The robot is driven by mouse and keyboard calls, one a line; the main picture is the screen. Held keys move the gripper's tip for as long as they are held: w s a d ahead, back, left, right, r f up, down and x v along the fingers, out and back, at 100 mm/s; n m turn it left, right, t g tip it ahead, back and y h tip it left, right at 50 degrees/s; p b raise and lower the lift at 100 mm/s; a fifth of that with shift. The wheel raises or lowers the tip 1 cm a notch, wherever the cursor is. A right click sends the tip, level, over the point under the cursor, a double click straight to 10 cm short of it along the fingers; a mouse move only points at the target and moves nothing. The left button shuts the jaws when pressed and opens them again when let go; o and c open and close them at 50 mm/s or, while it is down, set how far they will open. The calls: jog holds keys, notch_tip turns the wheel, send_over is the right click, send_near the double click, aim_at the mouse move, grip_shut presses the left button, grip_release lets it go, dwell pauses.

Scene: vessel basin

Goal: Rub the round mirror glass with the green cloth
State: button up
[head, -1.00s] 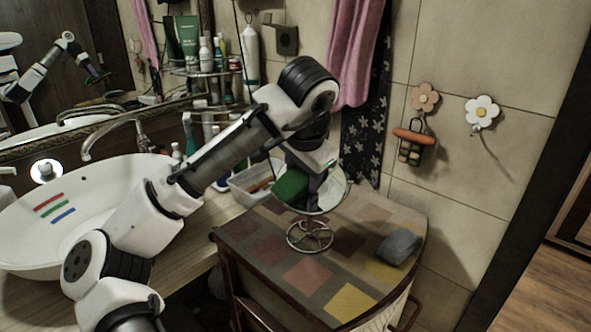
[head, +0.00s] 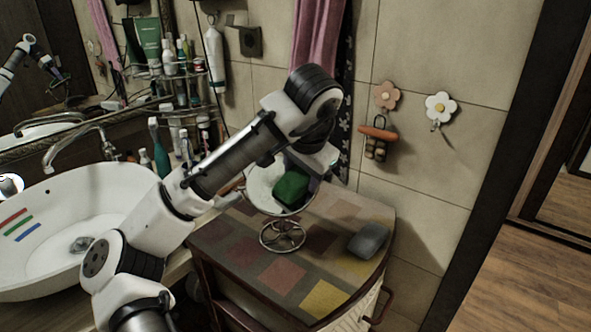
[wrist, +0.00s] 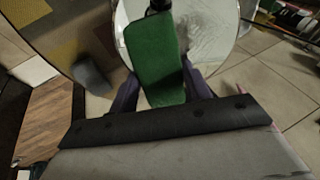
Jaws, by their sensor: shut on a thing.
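The round mirror (head: 262,190) stands on a wire base (head: 283,236) on the cabinet top, and its pale glass (wrist: 217,32) fills the upper middle of the wrist view. The green cloth (head: 290,190) is a folded block in front of the right half of the glass. In the wrist view the cloth (wrist: 154,55) lies between the two dark fingers of my gripper (wrist: 160,85), which is shut on it. The cloth overlaps the glass, but I cannot tell whether they touch. Grey, streaky marks show on the glass beside the cloth.
A grey sponge-like block (head: 368,240) lies on the right of the patchwork cabinet top (head: 325,298). The white basin (head: 60,225) is at left, with shelves of bottles (head: 180,85) behind. A pink towel (head: 318,35) and flower hooks (head: 440,107) are on the wall.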

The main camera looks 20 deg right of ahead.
aim_at(264, 183)
jog(key=shift+a, duration=0.1)
jog(key=shift+w+a+p, duration=0.15)
jog(key=shift+a+p, duration=0.1)
jog(key=shift+a, duration=1)
jog(key=shift+w+a+p, duration=0.2)
jog(key=shift+a+p, duration=0.05)
jog(key=shift+a, duration=0.95)
jog(key=shift+w+a+p, duration=0.15)
jog(key=shift+a+p, duration=0.1)
jog(key=shift+a, duration=1)
jog(key=shift+r, duration=0.15)
jog(key=shift+d+p, duration=0.1)
jog(key=shift+p, duration=0.2)
jog(key=shift+s+d+p, duration=0.2)
jog(key=shift+d+p, duration=0.55)
jog(key=shift+d, duration=1.1)
jog(key=shift+s+d+p, duration=0.2)
jog(key=shift+d+p, duration=0.55)
jog(key=shift+d, duration=1.1)
jog(key=shift+p, duration=0.4)
jog(key=shift+a, duration=0.1)
